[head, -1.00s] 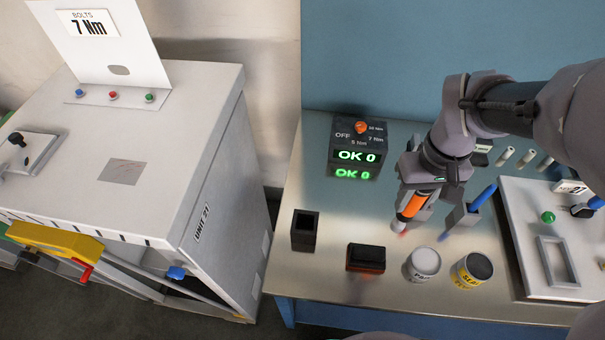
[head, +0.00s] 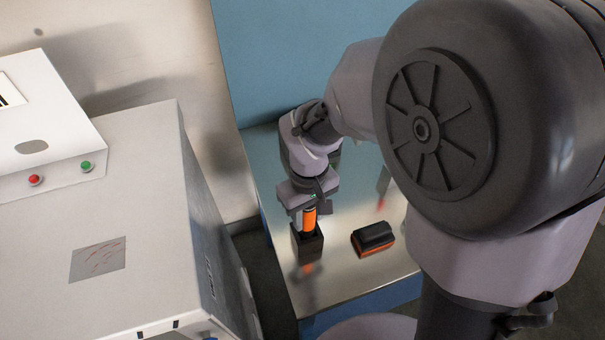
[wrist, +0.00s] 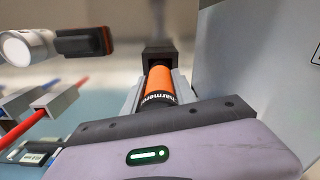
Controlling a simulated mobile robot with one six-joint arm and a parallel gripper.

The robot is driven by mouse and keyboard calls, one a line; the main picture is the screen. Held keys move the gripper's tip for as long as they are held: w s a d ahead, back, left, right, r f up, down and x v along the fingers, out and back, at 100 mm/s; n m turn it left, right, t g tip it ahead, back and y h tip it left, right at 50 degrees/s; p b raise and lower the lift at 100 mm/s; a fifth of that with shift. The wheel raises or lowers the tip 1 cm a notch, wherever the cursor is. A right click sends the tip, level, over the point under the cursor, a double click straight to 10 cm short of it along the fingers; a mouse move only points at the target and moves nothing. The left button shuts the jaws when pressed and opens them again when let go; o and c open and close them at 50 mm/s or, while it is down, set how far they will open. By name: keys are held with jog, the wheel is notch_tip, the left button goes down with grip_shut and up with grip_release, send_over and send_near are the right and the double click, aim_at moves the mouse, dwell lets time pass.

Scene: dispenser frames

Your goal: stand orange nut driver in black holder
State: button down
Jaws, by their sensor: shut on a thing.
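The orange nut driver (head: 309,219) is upright in my gripper (head: 308,208) in the head view. My gripper is shut on its orange handle, which also shows between the fingers in the wrist view (wrist: 160,77). The black holder (head: 308,246) is a square upright tube near the table's left edge. The driver's lower end is hidden by the holder in the head view, so it appears to be in the opening; how deep I cannot tell. In the wrist view the holder (wrist: 160,53) lies straight beyond the handle.
A black and orange block (head: 373,239) lies on the metal table (head: 345,275) right of the holder. A grey cabinet (head: 150,215) stands left across a gap. My arm hides the table's right side. The wrist view shows a white can (wrist: 28,47) and a red rod (wrist: 25,128).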

jog(key=shift+f, duration=0.1)
jog(key=c, duration=1)
grip_release()
jog(key=shift+f, duration=0.15)
notch_tip(320, 180, up, 13)
jog(key=p, duration=0.4)
jog(key=shift+s+d+p, duration=0.1)
jog(key=shift+s+p, duration=0.05)
jog(key=shift+p, duration=0.15)
jog(key=s+d+r+m+t+y, duration=0.2)
jog(key=s+d+r+m+t, duration=0.3)
jog(key=s+r+m, duration=0.4)
jog(key=shift+s+d+m+t, duration=0.4)
jog(key=shift+s+d, duration=0.35)
jog(key=shift+s, duration=0.25)
jog(key=shift+f, duration=0.15)
